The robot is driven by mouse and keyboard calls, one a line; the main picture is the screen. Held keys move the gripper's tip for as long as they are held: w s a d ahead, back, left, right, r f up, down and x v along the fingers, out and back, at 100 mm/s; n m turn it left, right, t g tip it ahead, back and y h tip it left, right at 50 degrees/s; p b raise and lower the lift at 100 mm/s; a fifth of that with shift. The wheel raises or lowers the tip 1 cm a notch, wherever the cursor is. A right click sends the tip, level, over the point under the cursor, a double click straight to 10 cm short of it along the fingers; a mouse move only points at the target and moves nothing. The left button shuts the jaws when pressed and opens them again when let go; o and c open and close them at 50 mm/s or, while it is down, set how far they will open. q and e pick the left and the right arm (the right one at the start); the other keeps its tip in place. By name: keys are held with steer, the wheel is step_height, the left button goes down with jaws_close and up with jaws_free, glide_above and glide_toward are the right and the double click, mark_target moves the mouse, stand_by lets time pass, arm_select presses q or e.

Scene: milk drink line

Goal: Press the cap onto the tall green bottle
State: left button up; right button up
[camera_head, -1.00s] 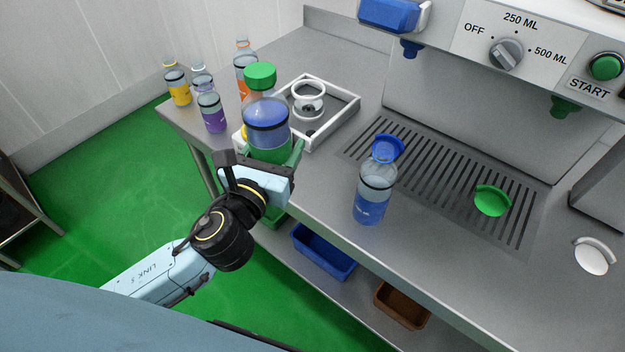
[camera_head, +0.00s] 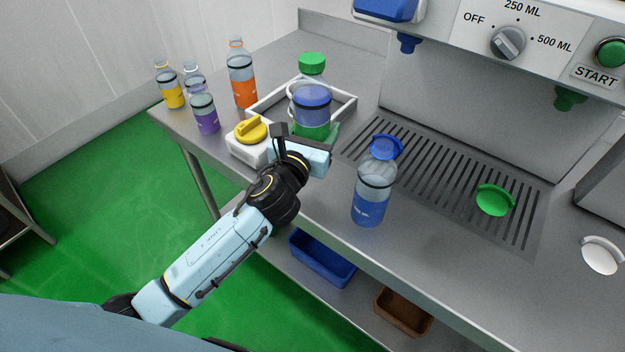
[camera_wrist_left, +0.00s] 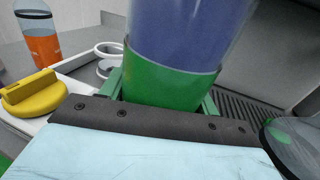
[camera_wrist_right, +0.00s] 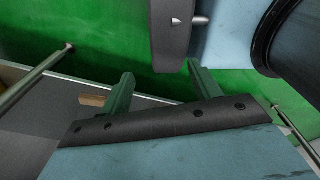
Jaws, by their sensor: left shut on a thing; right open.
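The tall green bottle (camera_head: 312,93) is upright in my left gripper (camera_head: 314,136), with blue contents and a green lower band. The green cap (camera_head: 313,63) sits on its top; I cannot tell how firmly. In the left wrist view my left gripper is shut around the green band (camera_wrist_left: 170,82); the cap is out of that view. The bottle is in front of or over the white frame (camera_head: 345,103), whose ring fixture (camera_wrist_left: 108,48) is mostly hidden in the head view. My right gripper (camera_wrist_right: 160,88) is open and empty, in the right wrist view only.
A white block with a yellow knob (camera_head: 251,130) stands left of the bottle. Orange (camera_head: 243,75), yellow and purple bottles stand farther left. A blue bottle (camera_head: 370,195), a blue cap holder (camera_head: 386,147) and a green holder (camera_head: 494,200) are to the right.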

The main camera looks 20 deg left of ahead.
arm_select(q)
step_height(320, 180, down, 5)
steer(key=shift+b, duration=1.15)
steer(key=shift+f, duration=0.45)
steer(key=shift+f+b, duration=1.2)
steer(key=shift+f, duration=0.75)
steer(key=o, duration=1.3)
steer(key=shift+f, duration=0.1)
steer(key=o, duration=0.3)
steer(key=shift+o, duration=0.2)
arm_select(e)
steer(key=d+f, duration=0.4)
steer(key=f, duration=0.1)
steer(key=shift+h, duration=0.3)
steer(key=shift+a, duration=0.1)
